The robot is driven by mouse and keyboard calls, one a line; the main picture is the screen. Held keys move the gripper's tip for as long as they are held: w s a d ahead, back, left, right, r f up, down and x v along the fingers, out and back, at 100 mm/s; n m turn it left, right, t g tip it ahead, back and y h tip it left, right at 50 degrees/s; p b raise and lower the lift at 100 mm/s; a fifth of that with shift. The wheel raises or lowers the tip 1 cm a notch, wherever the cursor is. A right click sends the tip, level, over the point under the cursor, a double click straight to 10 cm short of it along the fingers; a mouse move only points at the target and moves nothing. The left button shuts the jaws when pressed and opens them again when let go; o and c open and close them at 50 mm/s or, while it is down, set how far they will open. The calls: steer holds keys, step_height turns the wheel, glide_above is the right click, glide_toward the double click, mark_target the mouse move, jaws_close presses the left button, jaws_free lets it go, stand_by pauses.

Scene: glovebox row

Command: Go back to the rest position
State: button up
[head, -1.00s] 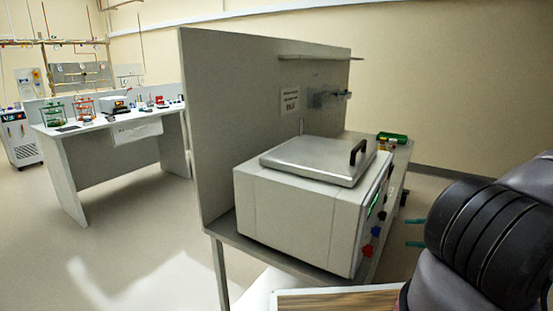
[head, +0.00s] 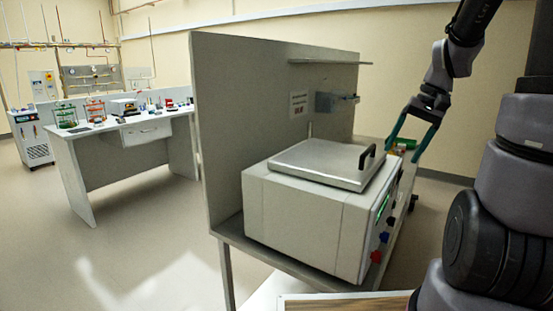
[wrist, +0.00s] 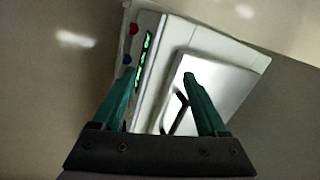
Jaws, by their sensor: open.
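My gripper (head: 403,153) is open and empty in the head view, at the right, with its teal fingers apart and pointing down. The handle also shows near the right finger in the wrist view (wrist: 177,110).
The instrument stands on a grey bench (head: 228,233) with an upright panel (head: 240,100) behind and a shelf (head: 325,62). Another bench (head: 85,150) stands at the left, with open floor (head: 150,235) between.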

steer(key=s+a+r+t+h, duration=0.1)
steer(key=s+a+r+t, duration=0.4)
steer(key=s+r, duration=0.6)
steer(key=shift+s+a+r+t, duration=0.25)
steer(key=shift+a+r+t, duration=0.15)
steer(key=shift+a+r, duration=0.65)
steer(key=shift+a+f, duration=0.1)
steer(key=shift+f, duration=0.15)
